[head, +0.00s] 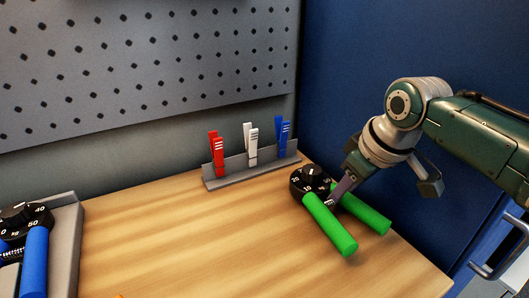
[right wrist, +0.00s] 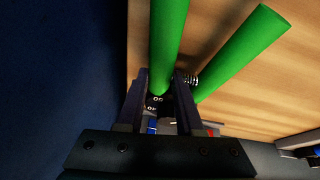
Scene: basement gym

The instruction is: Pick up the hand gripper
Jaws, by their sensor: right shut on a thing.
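The green hand gripper (head: 330,222) is on the right part of the wooden bench in the head view, with a black numbered dial and two green handles. Whether it touches the wood is hard to tell. My right gripper (head: 338,194) is shut on it near the dial end. In the right wrist view the two fingers of my right gripper (right wrist: 158,100) stand on either side of the hand gripper's (right wrist: 168,45) near handle and dial; the other handle splays to the right. My left gripper is not in view.
A grey rack (head: 250,168) with red, white and blue clips stands at the back of the bench (head: 190,240). A blue-handled hand gripper (head: 35,262) sits in a grey holder (head: 68,245) at the left. A blue wall (head: 400,40) is close on the right.

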